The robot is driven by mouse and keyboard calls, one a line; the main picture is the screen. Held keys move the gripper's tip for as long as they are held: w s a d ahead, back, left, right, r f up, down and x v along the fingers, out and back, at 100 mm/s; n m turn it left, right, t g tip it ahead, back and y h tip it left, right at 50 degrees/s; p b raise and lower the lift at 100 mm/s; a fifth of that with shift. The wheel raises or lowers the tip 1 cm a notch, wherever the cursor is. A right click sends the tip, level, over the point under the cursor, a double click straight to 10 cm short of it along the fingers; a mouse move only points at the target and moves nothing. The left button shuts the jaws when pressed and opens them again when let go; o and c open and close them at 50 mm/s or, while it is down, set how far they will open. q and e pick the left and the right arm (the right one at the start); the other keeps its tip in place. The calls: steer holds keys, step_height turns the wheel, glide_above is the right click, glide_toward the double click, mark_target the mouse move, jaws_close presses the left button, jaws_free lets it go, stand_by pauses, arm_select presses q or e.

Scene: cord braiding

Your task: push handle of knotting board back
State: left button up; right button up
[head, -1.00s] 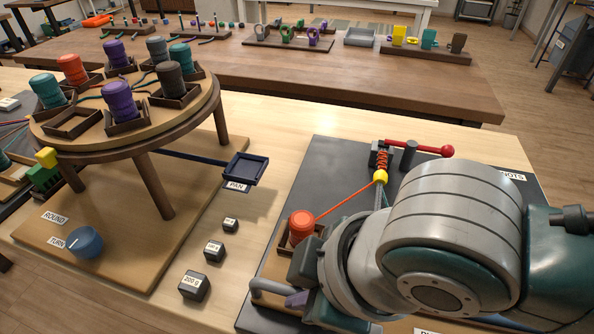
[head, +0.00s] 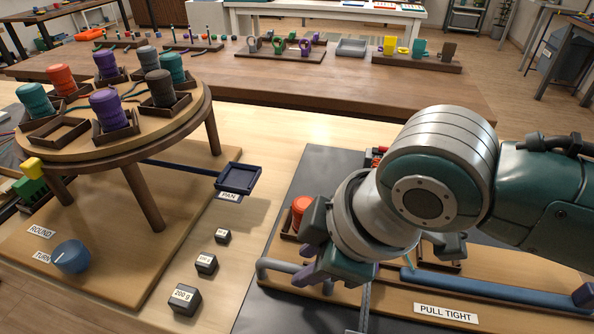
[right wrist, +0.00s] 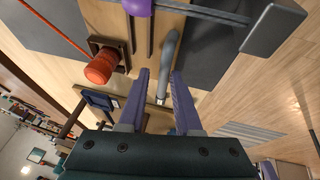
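The knotting board (head: 390,295) lies at the right of the light table, with a "PULL TIGHT" label at its front. A grey bent bar handle (head: 275,267) stands at its left front. It shows in the right wrist view as a grey tube (right wrist: 168,60). My right gripper (right wrist: 160,85) is open, its purple fingers spread on either side of the tube's line, with no visible grip. In the head view the gripper (head: 332,275) hangs low over the board's left front, and my arm hides much of the board. My left gripper is not in view.
A red bobbin (right wrist: 102,67) stands close beside the handle in the right wrist view. A blue bar (head: 480,290) runs along the board. Left of the board are small weights (head: 185,299), a blue pan (head: 240,177) and a round braiding stand (head: 150,112).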

steer(key=shift+o, duration=0.9)
steer(key=shift+r, duration=0.1)
steer(key=shift+s+r, duration=0.1)
steer(key=shift+r, duration=0.1)
steer(key=p+v, duration=0.3)
steer(key=v, duration=0.6)
steer(key=shift+r, duration=0.15)
steer(key=shift+s, duration=0.15)
